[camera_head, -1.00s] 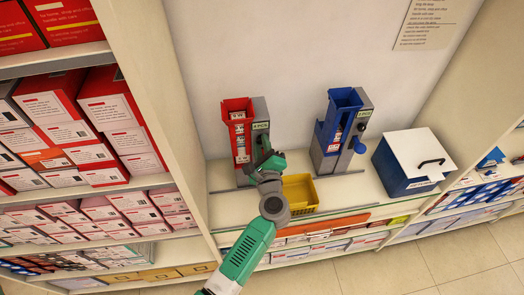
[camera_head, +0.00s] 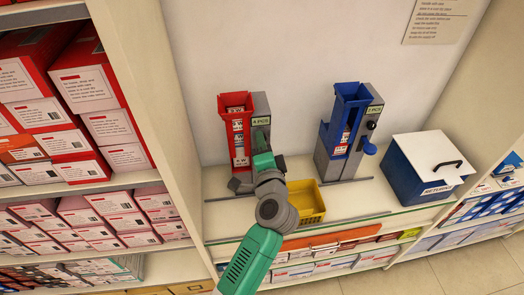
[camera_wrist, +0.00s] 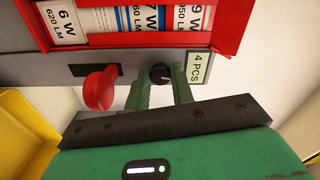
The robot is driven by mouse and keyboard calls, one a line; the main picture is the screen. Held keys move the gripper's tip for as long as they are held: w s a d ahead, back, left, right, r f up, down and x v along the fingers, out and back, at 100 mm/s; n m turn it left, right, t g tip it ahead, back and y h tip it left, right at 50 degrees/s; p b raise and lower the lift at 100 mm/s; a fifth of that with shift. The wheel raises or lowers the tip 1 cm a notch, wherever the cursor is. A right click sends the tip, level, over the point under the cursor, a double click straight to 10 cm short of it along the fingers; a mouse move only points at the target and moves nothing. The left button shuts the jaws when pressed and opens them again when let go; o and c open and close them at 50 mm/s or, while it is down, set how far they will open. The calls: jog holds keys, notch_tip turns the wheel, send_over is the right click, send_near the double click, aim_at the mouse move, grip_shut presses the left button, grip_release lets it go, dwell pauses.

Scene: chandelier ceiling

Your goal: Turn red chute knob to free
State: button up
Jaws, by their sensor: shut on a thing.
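The red chute (camera_head: 238,155) stands on the white counter, with boxed bulbs in it and a grey housing labelled "4 PCS" beside it. In the wrist view a small black round knob (camera_wrist: 159,72) sits on the grey housing (camera_wrist: 215,68), next to the "4 PCS" label. My gripper (camera_wrist: 161,88) has its two green fingers closed on either side of this knob. A red lever (camera_wrist: 100,90) sticks out to the left of the fingers, apart from them. In the head view my gripper (camera_head: 264,160) is in front of the housing and hides the knob.
A yellow bin (camera_head: 308,203) stands close to my wrist, right of the red chute. A blue chute (camera_head: 347,115) with its own knob and blue lever stands further right. A blue box with a white lid (camera_head: 425,160) is beyond it. Shelves of red boxes (camera_head: 95,105) flank the left.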

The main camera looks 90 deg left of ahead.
jog(key=shift+f+n+b, duration=0.1)
jog(key=shift+n+b, duration=0.65)
jog(key=shift+n, duration=0.15)
jog(key=o, duration=1)
jog(key=d, duration=0.2)
jog(key=w+d, duration=0.1)
jog(key=d, duration=0.4)
jog(key=shift+w+d, duration=0.25)
jog(key=shift+d, duration=0.1)
